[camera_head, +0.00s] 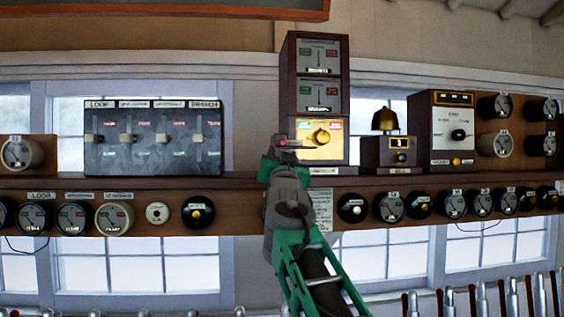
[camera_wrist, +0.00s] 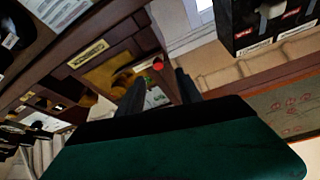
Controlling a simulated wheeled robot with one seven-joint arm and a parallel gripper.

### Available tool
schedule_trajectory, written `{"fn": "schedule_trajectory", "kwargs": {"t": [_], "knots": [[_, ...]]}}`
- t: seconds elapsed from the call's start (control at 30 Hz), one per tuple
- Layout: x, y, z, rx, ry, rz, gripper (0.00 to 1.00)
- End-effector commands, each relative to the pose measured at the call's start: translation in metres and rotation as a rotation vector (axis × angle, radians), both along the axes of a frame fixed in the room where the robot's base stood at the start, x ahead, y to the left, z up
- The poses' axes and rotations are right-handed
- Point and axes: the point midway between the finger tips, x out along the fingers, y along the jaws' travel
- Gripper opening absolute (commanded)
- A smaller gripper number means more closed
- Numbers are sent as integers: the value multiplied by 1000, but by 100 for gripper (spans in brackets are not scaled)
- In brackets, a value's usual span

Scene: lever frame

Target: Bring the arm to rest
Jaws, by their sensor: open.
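My arm reaches up from the bottom of the head view, with green and grey links. My gripper (camera_head: 281,147) is in front of the shelf, at the lower left of a brass panel (camera_head: 320,150) with a round brass knob (camera_head: 321,136). In the wrist view my gripper (camera_wrist: 158,88) shows two dark fingers spread apart with nothing held between them. A red button (camera_wrist: 158,63) shows just beyond the fingers. Whether the fingers touch the cabinet cannot be told. The green gripper body hides the lower middle of the wrist view.
A dark wooden shelf (camera_head: 250,183) carries a black slider box (camera_head: 152,138), a tall instrument cabinet (camera_head: 289,100), a small box with a brass bell (camera_head: 385,120) and a dial cabinet (camera_head: 455,120). Gauges line the shelf front. A row of levers (camera_head: 480,300) stands at the lower right.

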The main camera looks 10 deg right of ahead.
Motion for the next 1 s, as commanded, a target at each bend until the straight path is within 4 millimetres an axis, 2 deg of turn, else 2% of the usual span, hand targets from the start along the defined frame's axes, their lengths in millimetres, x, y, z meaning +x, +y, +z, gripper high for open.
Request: {"fn": "schedule_trajectory", "kwargs": {"t": [0.3,0.37,0.43,0.47,0.57,0.6,0.67,0.7,0.77,0.8,0.87,1.0], "knots": [[0,0,1,-1,2,-1,42],[-1,-2,-6,-5,26,0,42],[-4,-6,-28,-20,102,2,42],[-6,-8,-44,-30,153,5,42],[-26,-16,-115,-70,366,19,42],[-40,-20,-147,-85,458,26,42],[-62,-24,-194,-106,589,40,42],[-78,-27,-225,-119,670,46,42],[-105,-31,-269,-136,788,61,42],[-125,-33,-298,-147,862,70,42],[-156,-36,-339,-161,972,84,42],[-236,-42,-429,-187,1216,125,42]]}}
